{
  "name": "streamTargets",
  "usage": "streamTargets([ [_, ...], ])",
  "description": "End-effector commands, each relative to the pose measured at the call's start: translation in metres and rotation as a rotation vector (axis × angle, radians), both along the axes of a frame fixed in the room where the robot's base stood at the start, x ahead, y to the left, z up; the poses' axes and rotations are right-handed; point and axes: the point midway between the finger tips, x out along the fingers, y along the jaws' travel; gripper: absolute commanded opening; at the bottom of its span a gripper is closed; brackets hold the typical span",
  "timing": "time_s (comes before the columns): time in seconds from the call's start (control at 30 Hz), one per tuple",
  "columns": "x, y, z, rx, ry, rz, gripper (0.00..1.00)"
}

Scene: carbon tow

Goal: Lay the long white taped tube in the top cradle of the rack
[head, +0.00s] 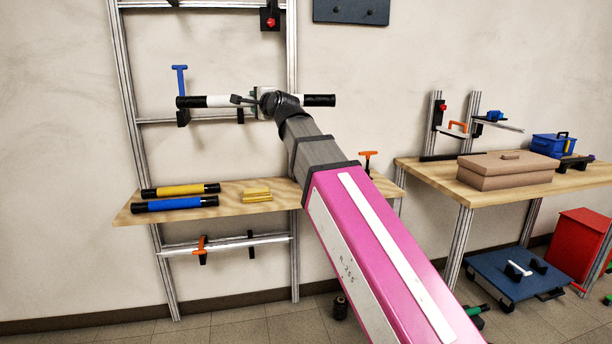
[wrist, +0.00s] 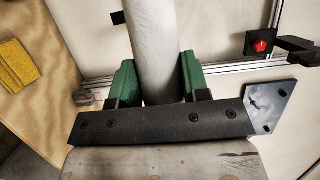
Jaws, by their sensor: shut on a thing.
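The long white tube (head: 220,101) with black-taped ends lies roughly level in front of the rack (head: 128,95). My gripper (head: 262,101) is shut on it right of its middle. In the wrist view the tube (wrist: 155,50) runs between my green fingers (wrist: 157,82). The rack's middle bar (head: 212,119) carries black holders, one with a blue T-handle (head: 180,80) behind the tube's left end. I cannot tell whether tube and holder touch. The upper bar (head: 222,4) has a black bracket with a red knob (head: 271,21); the top of the rack is cut off.
A lower bar has an orange clamp (head: 201,246). A workbench with a brown box (head: 505,168) stands right. A dark panel (head: 350,11) hangs above.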

Motion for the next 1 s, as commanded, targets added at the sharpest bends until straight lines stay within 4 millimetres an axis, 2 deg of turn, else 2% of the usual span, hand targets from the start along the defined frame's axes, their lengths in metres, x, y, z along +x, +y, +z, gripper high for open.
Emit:
streamTargets([
  [0.03, 0.006, -0.022, -0.013, -0.001, 0.002, -0.034, 0.1],
  [0.47, 0.064, -0.178, -0.095, -0.001, 0.003, -0.299, 0.1],
  [0.7, 0.099, -0.268, -0.143, -0.001, 0.003, -0.452, 0.1],
  [0.9, 0.12, -0.327, -0.174, -0.001, 0.0, -0.551, 0.1],
  [1.0, 0.126, -0.341, -0.181, 0.0, -0.001, -0.577, 0.1],
])
